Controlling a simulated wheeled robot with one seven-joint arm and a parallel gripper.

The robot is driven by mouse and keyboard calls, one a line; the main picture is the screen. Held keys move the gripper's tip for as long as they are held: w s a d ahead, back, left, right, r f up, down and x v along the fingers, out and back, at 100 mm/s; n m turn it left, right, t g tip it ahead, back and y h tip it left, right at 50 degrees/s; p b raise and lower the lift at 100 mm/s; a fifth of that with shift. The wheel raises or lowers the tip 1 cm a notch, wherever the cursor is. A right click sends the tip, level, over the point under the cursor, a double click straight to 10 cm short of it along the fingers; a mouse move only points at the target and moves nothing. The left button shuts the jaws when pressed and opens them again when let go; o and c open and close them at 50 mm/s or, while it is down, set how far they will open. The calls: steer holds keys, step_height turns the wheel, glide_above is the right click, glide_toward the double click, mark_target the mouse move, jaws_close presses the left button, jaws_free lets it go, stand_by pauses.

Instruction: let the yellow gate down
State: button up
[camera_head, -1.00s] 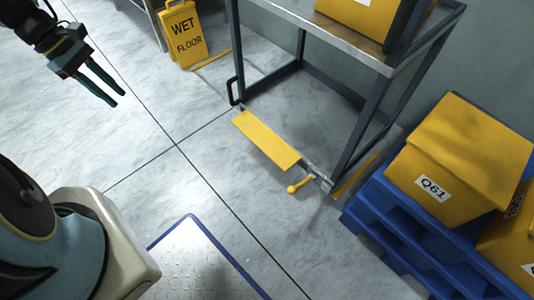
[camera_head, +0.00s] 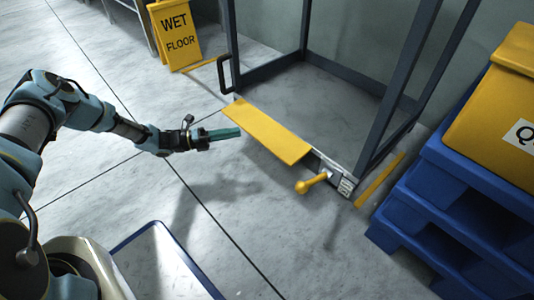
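The yellow gate (camera_head: 265,132) is a long flat panel along the low front edge of a dark grey steel frame. From this angle I cannot tell whether it stands up or lies flat. A yellow-knobbed lever (camera_head: 312,184) sticks out from a metal bracket at the gate's right end. My gripper (camera_head: 228,133) reaches in from the left, its teal fingers pointing right toward the gate's left end. No held object shows.
The steel frame (camera_head: 309,30) rises behind the gate, with a black handle (camera_head: 225,73) at its left post. A blue pallet (camera_head: 440,215) with a yellow bin (camera_head: 497,125) stands right. A wet-floor sign (camera_head: 176,35) stands at the back. Floor before the gate is clear.

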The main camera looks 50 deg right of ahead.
mark_target(263, 133)
step_height(263, 133, down, 9)
steer(key=d+n+t+h+b, duration=0.2)
steer(key=n+h+b, duration=0.2)
steer(key=n, duration=0.1)
steer(key=b+x, duration=0.3)
steer(key=x, duration=0.8)
steer(key=shift+s, duration=0.1)
steer(key=shift+c, duration=0.4)
jaws_close()
steer(key=shift+a+f, duration=0.1)
